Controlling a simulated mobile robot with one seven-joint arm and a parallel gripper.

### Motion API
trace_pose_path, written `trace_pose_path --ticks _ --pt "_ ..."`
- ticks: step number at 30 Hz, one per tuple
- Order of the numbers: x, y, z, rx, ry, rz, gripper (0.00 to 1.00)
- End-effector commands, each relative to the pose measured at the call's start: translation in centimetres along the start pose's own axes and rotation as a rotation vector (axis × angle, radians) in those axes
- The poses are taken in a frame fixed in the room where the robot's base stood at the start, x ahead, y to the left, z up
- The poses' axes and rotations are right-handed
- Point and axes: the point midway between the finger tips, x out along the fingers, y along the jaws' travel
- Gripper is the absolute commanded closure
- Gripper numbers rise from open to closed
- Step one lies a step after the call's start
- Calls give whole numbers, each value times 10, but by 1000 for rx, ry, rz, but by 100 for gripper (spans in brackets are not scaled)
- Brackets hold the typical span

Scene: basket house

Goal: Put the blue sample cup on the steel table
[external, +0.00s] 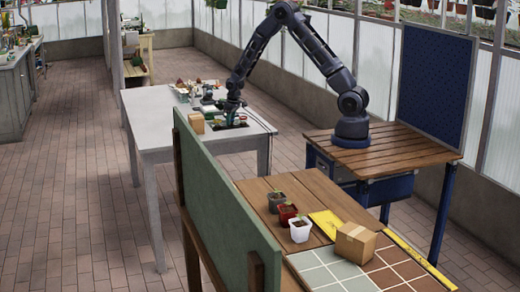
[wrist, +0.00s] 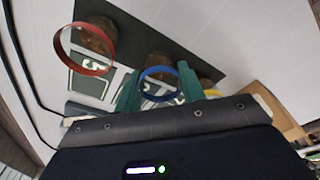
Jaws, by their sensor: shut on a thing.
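My gripper (wrist: 160,88) has green fingers. They are closed on either side of the blue-rimmed sample cup (wrist: 160,70), a clear cup with a brown bottom or contents. In the external view my gripper (external: 232,108) is low over the right part of the grey steel table (external: 150,105), above a dark mat. The cup is too small to make out there. I cannot tell whether the cup touches the mat or hangs just above it. A red-rimmed cup (wrist: 85,66) stands on the mat to the left, apart from the fingers. A yellow-rimmed cup (wrist: 211,93) is partly hidden by my gripper.
The dark mat (wrist: 205,60) has white-outlined marked squares. A small cardboard box (external: 196,123) and several small items (external: 205,88) are on the grey table. Its left half is clear. A green panel (external: 220,200) and a wooden table with pots (external: 300,230) stand in front.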

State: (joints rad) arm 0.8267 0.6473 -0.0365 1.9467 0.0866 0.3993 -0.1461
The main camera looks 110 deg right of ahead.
Motion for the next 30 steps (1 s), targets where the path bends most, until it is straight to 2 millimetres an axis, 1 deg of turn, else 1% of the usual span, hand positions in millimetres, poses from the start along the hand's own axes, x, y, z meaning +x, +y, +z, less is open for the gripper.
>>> trace_pose_path --ticks 5,6,9,17,20,23,25,30 --pt "3 0 1 0 -1 0 86" --pt "3 0 0 0 0 0 53" --pt "3 0 0 0 0 0 35" --pt "2 0 0 0 0 0 35" --pt "-1 0 0 0 1 0 35" --pt "-10 0 0 0 2 0 35" --pt "-20 0 0 0 2 0 35" --pt "-50 0 0 0 3 1 35"
